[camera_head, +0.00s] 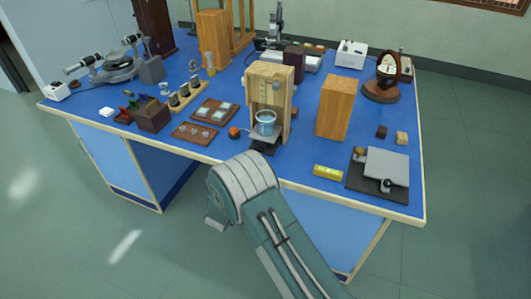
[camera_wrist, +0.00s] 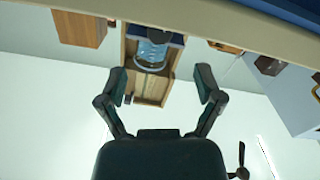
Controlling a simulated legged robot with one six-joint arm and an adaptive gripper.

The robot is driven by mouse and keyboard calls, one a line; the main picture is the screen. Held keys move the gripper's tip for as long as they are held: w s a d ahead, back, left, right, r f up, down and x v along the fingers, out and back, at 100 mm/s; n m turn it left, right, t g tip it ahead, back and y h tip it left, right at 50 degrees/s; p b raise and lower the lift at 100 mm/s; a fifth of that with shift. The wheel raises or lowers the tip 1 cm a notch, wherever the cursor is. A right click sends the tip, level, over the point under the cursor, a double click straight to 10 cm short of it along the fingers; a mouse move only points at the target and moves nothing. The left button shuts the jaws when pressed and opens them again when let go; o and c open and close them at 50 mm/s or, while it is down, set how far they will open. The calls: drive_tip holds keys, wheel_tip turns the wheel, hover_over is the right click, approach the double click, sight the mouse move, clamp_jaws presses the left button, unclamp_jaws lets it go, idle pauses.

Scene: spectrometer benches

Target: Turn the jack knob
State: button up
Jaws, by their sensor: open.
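A wooden stand (camera_head: 270,88) holds a glass beaker of blue liquid (camera_head: 265,124) above a dark platform (camera_head: 264,146) near the table's front edge. I cannot tell for sure which part is the jack knob. A small orange-red ball or knob (camera_head: 234,132) sits just left of the stand. A grey plate (camera_head: 387,165) on a dark base at the right has a black ball knob (camera_head: 387,185). My gripper (camera_wrist: 162,86) is open and empty in the wrist view, with the stand (camera_wrist: 150,88) and beaker (camera_wrist: 153,50) beyond its fingers. In the head view my arm hides the gripper.
A tall wooden block (camera_head: 336,107) stands right of the stand. A yellow level (camera_head: 328,172) lies near the front edge. Trays with small parts (camera_head: 214,111) lie to the left. Optical instruments fill the back. The floor before the table (camera_head: 100,245) is clear.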

drive_tip(key=x, duration=0.9)
drive_tip(key=shift+w, duration=0.4)
drive_tip(key=c, duration=1.2)
